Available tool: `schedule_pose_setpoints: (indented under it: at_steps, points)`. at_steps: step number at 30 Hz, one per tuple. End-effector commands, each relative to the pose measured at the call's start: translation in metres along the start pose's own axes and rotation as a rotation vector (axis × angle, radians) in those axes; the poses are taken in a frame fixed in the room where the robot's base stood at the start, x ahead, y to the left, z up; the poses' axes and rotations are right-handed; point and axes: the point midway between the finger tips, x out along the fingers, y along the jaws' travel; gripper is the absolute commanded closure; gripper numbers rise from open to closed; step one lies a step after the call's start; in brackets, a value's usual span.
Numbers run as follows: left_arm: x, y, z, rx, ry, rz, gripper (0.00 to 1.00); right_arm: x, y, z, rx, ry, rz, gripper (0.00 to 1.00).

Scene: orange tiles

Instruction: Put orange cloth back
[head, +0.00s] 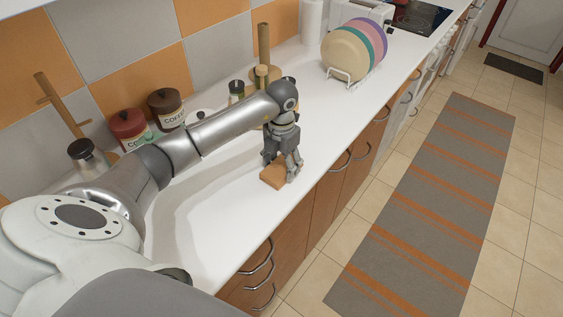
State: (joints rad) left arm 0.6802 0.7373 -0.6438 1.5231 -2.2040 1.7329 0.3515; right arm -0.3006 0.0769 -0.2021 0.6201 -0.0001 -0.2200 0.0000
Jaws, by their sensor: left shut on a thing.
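The orange cloth (271,177) looks like a small, flat, folded orange-brown piece on the white counter, near its front edge. My left gripper (283,170) reaches over the counter from the left and points down at the cloth. Its fingers are shut on the cloth and hide part of it. I cannot tell whether the cloth is touching the counter or just above it. My right gripper is out of view.
Coffee jars (165,108), a red canister (130,129) and a wooden rack (62,105) stand along the tiled wall. A plate rack with coloured plates (345,55) stands farther back. The counter (325,112) between gripper and plates is clear. A striped rug (435,190) covers the floor.

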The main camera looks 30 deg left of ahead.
Motion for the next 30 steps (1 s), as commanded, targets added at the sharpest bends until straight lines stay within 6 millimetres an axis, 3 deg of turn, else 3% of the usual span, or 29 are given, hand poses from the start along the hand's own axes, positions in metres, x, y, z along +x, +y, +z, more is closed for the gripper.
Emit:
schedule_pose_setpoints:
  at_steps: [1, 6, 20, 30]
  points:
    - [0.002, 0.0, 0.0, 0.0, 0.0, 0.0, 0.37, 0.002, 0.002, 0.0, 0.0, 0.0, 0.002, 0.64]
    - [0.001, 0.0, 0.0, 0.0, 0.0, 0.0, 0.17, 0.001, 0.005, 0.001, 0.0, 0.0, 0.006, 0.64]
    - [-0.007, 0.0, 0.001, 0.0, -0.003, 0.001, 0.17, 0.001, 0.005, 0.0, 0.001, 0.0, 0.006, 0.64]
    - [-0.076, 0.001, 0.001, 0.0, -0.006, 0.002, 0.17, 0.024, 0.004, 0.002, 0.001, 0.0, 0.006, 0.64]
